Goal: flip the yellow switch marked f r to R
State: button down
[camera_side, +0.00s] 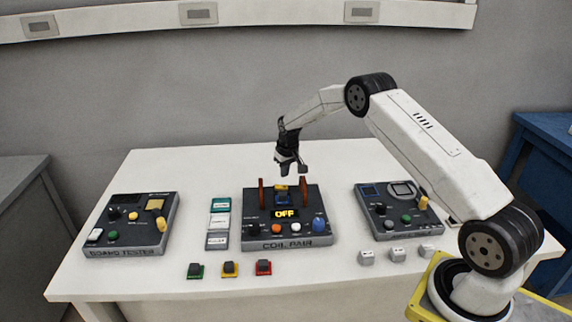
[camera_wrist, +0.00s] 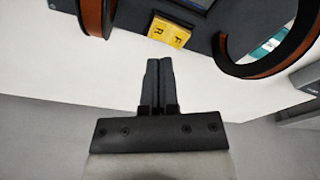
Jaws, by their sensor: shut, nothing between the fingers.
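The yellow switch marked F and R (camera_wrist: 169,31) sits at the near edge of the dark coil device in the wrist view, between two orange-brown coils. In the side view the yellow switch (camera_side: 281,187) shows small at the back of the COIL PAIR box (camera_side: 262,243), between the upright coils. Which way it is set is too small to tell. My gripper (camera_wrist: 158,62) is shut and empty, its fingertips a little short of the switch in the wrist view. In the side view my gripper (camera_side: 292,168) hangs above the back of the box, apart from it.
The coils, left (camera_side: 261,196) and right (camera_side: 305,193), stand on either side of the switch. A BOARD TESTER box (camera_side: 125,252) stands left and another dark panel (camera_side: 388,234) right. Coloured blocks lie in front. The table behind the box is clear.

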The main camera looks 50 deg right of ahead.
aim_at(284, 188)
jog(key=shift+r, duration=1.6)
jog(key=s+a+r, duration=0.5)
jog(key=a, duration=0.2)
jog(key=s+a+r+n, duration=0.1)
jog(key=s+a, duration=0.6)
jog(key=s, duration=0.5)
jog(key=s+a+r+n, duration=0.2)
jog(key=s+a, duration=0.5)
jog(key=s, duration=0.5)
jog(key=shift+s+r+t, duration=0.25)
jog(key=shift+s+t, duration=0.15)
jog(key=shift+a, duration=0.1)
